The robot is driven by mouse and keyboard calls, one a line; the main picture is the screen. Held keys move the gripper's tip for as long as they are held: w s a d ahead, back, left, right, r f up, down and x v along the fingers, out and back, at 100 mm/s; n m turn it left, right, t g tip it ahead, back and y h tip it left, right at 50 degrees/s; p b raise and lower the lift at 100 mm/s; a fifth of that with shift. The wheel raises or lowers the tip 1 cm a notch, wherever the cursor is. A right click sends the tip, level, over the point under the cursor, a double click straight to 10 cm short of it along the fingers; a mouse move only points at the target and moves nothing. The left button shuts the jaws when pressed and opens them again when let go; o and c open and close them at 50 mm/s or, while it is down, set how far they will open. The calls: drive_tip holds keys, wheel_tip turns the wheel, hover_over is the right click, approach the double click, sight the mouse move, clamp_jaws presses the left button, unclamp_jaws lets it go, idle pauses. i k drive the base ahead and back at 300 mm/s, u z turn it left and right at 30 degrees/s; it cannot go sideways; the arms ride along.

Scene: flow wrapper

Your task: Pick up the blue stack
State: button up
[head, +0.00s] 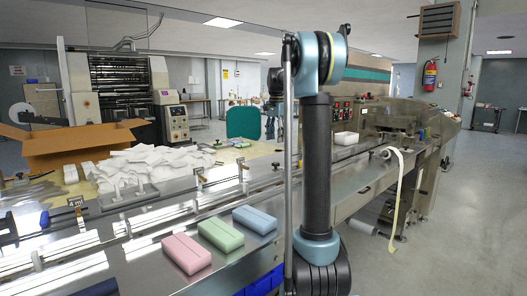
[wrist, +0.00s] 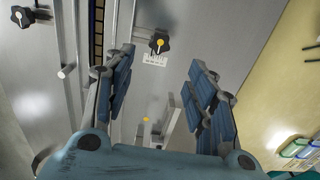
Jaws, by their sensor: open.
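The blue stack (head: 257,220) lies flat on the steel machine table in the head view, just left of my arm. A green stack (head: 220,236) and a pink stack (head: 187,253) lie in a row to its left, with small gaps between them. My gripper (wrist: 170,80) shows in the wrist view with its two blue-padded fingers spread apart and nothing between them. It is over a steel part of the machine with black knobs. The blue stack is not visible in the wrist view. My gripper's fingers cannot be made out in the head view.
A steel guide rail (head: 150,210) runs along the table behind the stacks. A cardboard box (head: 70,148) and a heap of white packets (head: 150,165) are farther back. A white block (head: 346,138) sits on the machine right of my arm. Bare table surrounds the stacks' front.

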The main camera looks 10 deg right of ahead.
sight(259, 222)
drive_tip(key=k, duration=1)
